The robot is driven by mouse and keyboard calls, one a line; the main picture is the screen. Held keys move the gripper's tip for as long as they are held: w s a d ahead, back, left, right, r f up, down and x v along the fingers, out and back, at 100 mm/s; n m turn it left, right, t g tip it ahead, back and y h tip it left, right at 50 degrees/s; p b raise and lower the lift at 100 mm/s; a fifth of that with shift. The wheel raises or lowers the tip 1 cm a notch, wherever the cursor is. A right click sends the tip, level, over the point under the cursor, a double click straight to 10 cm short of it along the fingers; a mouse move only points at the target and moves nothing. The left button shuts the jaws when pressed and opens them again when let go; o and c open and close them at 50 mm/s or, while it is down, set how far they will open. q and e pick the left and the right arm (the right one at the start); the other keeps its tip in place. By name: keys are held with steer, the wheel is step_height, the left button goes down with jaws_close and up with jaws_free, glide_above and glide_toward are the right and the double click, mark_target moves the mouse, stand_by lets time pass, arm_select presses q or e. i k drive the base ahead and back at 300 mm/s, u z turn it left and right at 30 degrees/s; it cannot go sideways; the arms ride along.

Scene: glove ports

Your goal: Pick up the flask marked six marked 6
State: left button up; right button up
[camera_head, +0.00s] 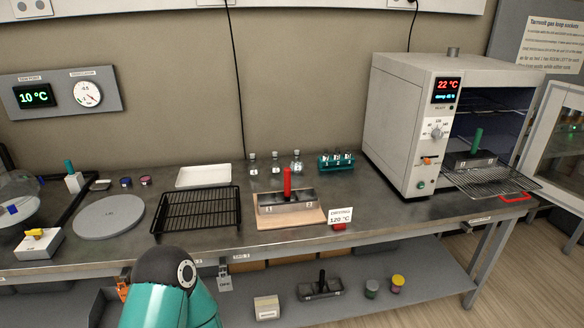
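Three small clear flasks stand in a row at the back of the bench: a left one (253,164), a middle one (276,163) and a right one (297,161). Just right of them is a teal rack (336,168) holding several small glass vessels with dark tops. The marks on the flasks are too small to read, so I cannot tell which is marked 6. Part of my own teal and dark arm rises at the bottom edge, left of centre. Neither gripper shows in this view.
In front of the flasks, a red-handled metal carrier (286,203) stands on a wooden board. A black wire rack (196,211) and white tray (204,175) lie to the left. An oven (415,125) stands at right, door open, its wire shelf (490,181) jutting out.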

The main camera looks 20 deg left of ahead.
mark_target(297, 166)
steer(key=u, duration=0.05)
steer(key=i, duration=0.9)
steer(key=z, duration=0.1)
